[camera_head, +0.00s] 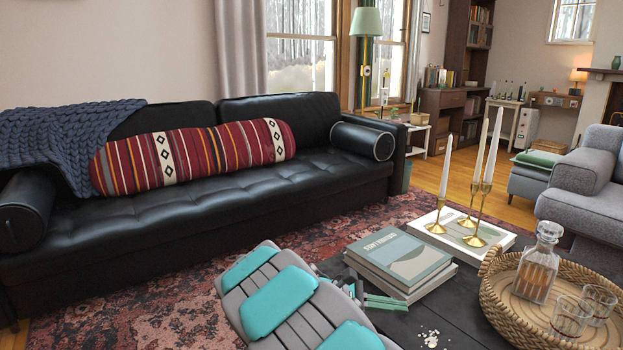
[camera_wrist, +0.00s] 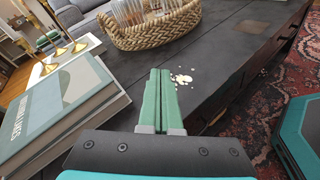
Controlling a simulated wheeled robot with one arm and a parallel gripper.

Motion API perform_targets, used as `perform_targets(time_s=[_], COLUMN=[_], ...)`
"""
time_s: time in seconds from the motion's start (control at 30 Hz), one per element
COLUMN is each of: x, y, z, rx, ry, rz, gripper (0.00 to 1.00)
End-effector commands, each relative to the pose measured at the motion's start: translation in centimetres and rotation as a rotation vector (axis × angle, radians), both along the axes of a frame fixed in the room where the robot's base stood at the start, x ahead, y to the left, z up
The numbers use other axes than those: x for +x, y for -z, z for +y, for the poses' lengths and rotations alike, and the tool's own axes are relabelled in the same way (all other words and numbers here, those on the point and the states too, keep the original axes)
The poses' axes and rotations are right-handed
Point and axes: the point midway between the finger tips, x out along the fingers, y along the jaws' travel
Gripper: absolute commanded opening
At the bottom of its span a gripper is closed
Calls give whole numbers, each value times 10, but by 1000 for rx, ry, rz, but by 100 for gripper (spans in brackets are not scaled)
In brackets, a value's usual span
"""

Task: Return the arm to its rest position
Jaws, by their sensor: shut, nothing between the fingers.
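My gripper (camera_head: 384,302) is low over the dark coffee table (camera_head: 400,327), just in front of a stack of books (camera_head: 402,262). In the wrist view its two green fingers (camera_wrist: 158,103) lie together with nothing between them. My grey and teal arm reaches up from the bottom middle of the head view. The wrist view shows the books to the left of the fingers and white crumbs (camera_wrist: 182,78) on the table just beyond the fingertips, to the right.
A woven tray (camera_head: 504,312) with a decanter (camera_head: 537,263) and glasses (camera_head: 571,316) stands on the table's right. Brass candlesticks (camera_head: 474,238) stand on a white book behind the stack. A black sofa (camera_head: 200,215) is beyond a red patterned rug (camera_head: 130,305).

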Motion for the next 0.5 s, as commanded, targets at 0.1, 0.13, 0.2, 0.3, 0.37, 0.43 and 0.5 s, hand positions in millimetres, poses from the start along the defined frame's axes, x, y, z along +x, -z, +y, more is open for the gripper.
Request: perform_targets(time_s=[0.1, 0.13, 0.2, 0.3, 0.37, 0.43, 0.5], x=[-36, -46, -68, -100, -119, -142, -163], y=[-20, -23, -30, -36, -38, -41, -42], z=[-31, -37, -50, -64, -70, -75, -76], rx=[84, 107, 158, 235, 284, 339, 396], ry=[117, 147, 214, 306, 360, 422, 482], rz=[-65, -81, -117, -173, -203, -242, -281], gripper=[0, 0, 0, 0, 0, 0, 0])
